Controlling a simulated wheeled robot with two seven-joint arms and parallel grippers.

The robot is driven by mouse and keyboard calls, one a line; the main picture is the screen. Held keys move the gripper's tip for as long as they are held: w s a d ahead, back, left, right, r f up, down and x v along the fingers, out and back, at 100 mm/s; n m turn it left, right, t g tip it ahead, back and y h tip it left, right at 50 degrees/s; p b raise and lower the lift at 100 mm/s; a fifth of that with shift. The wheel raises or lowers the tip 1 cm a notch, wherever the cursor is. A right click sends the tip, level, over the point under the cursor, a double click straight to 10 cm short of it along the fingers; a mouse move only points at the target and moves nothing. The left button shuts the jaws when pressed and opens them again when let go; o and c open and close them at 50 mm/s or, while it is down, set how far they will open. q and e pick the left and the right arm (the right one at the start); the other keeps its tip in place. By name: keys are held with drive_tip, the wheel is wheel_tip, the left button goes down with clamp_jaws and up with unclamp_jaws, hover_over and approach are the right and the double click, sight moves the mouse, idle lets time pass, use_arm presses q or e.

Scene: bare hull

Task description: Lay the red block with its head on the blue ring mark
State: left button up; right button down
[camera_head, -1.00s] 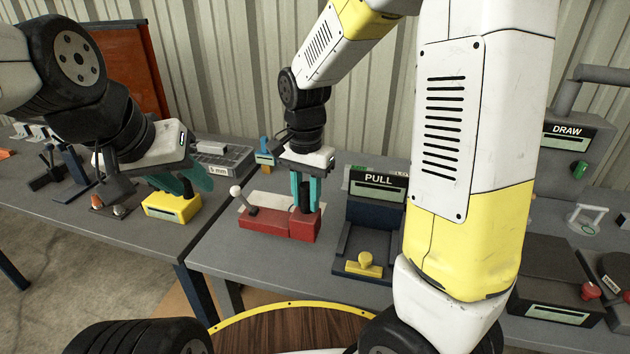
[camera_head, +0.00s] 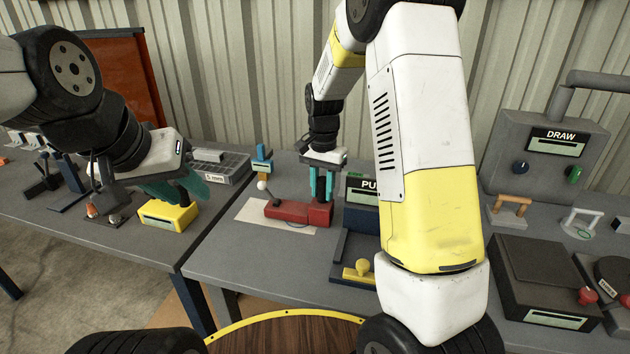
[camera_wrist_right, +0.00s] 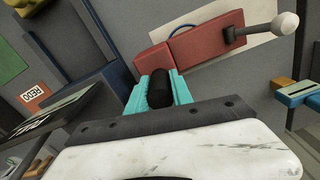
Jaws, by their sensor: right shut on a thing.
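The red block (camera_head: 287,211) lies over a white sheet (camera_head: 252,214) on the middle bench. It has a wider head at its right end and a lever with a white ball (camera_head: 261,186) at its left. My right gripper (camera_head: 320,196) is shut on the black upright grip (camera_wrist_right: 160,90) at the block's head. The block also shows in the right wrist view (camera_wrist_right: 208,42). A thin blue arc of the ring mark (camera_wrist_right: 182,30) shows at the block's edge; the rest is hidden. My left gripper (camera_head: 178,190) is open, by a yellow box (camera_head: 168,216).
A dark blue PULL fixture (camera_head: 354,245) with a yellow knob stands just right of the block. A blue and orange piece (camera_head: 262,163) stands behind it. The grey bench (camera_head: 225,262) is clear in front of the sheet.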

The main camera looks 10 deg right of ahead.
drive_tip(key=shift+f, duration=0.3)
drive_tip(key=shift+f, duration=0.1)
drive_tip(key=c, duration=1.1)
unclamp_jaws()
wheel_tip(320, 180, up, 13)
drive_tip(key=shift+f, duration=0.2)
drive_tip(key=s+d+r+n+t, duration=0.1)
drive_tip(key=s+r+n+t, duration=0.1)
drive_tip(key=s, duration=0.6)
drive_tip(key=s+r+n+t+y, duration=0.1)
drive_tip(key=s+r+n+t, duration=0.1)
drive_tip(key=s, duration=0.6)
drive_tip(key=s+d+r+n+t+y, duration=0.1)
drive_tip(key=s+r+n+t, duration=0.1)
drive_tip(key=s, duration=0.6)
drive_tip(key=shift+d+r+n, duration=0.35)
drive_tip(key=shift+n, duration=0.35)
